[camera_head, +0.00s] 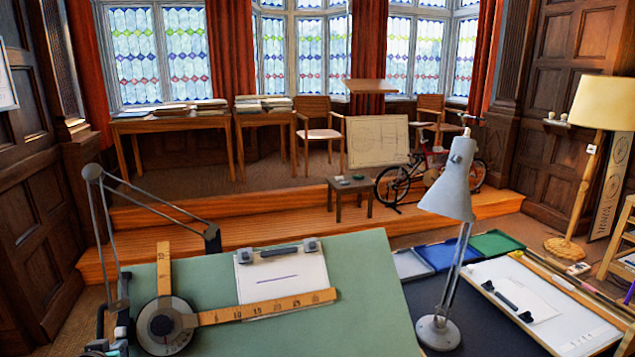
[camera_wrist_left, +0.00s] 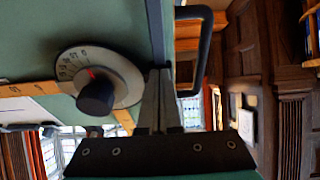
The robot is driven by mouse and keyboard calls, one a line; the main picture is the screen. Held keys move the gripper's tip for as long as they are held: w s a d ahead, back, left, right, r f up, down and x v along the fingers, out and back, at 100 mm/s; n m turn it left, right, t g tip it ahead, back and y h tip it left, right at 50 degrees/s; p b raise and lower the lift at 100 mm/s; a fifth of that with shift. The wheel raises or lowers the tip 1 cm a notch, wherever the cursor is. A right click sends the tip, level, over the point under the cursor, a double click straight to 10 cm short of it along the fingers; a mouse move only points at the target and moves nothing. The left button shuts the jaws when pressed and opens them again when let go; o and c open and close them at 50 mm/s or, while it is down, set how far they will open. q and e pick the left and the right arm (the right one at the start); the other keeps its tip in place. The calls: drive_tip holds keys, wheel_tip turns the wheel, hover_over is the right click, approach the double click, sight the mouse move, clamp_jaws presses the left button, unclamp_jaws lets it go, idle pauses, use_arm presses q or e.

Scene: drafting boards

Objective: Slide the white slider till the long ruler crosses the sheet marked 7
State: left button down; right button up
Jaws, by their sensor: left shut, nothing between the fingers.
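The long ruler (camera_head: 262,308) reaches right from a round dial head (camera_head: 152,336) on the green drafting board (camera_head: 352,285). It lies across the lower edge of a white sheet (camera_head: 300,281) bearing one dark line. I can read no 7 on it. I cannot make out a white slider. My left gripper (camera_head: 122,328) is at the board's left edge, left of the dial head. In the left wrist view my left gripper (camera_wrist_left: 160,75) is shut and empty, beside the dial (camera_wrist_left: 128,72) and a dark U-shaped handle (camera_wrist_left: 207,50). My right gripper is not in view.
A grey lamp (camera_head: 450,190) stands right of the green board. Beyond it lies a white board (camera_head: 590,328) with another sheet (camera_head: 535,298). A thin jointed linkage (camera_head: 150,207) rises at the back left. Blue (camera_head: 440,255) and green (camera_head: 497,243) trays lie behind the lamp.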

use_arm(q)
drive_tip(key=shift+w+a+r, duration=0.1)
drive_tip(key=shift+w+r, duration=0.35)
idle(0.6)
drive_tip(key=shift+f, duration=0.1)
drive_tip(key=shift+s+f, duration=0.35)
drive_tip(key=shift+f, duration=0.15)
drive_tip(key=s+d+r+p, duration=0.1)
drive_tip(key=s+r+p, duration=0.3)
drive_tip(key=p, duration=0.4)
drive_tip(key=shift+s+d+r, duration=0.35)
drive_tip(key=shift+r, duration=0.2)
drive_tip(key=shift+f, duration=0.1)
